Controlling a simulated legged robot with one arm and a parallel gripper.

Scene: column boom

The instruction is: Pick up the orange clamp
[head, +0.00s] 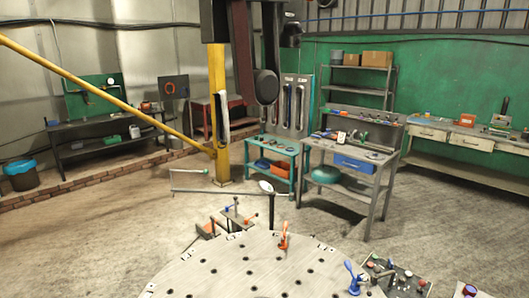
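The orange clamp (284,236) stands upright near the far edge of a round perforated table (225,268) in the head view. It is small in the picture, and nothing covers it. A similar blue clamp (352,279) stands at the table's right edge. Dark links of my arm hang at the top centre, well above and beyond the clamp in the picture. I cannot make out my gripper's fingers among them. No part of my arm touches the orange clamp.
A dark post with a pale round top (267,188) stands just behind the table. Small tool-laden stands flank it at left (237,212) and right (394,278). A yellow column (217,110), a teal cart (273,147) and a grey workbench (347,160) stand behind. The tabletop's middle is clear.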

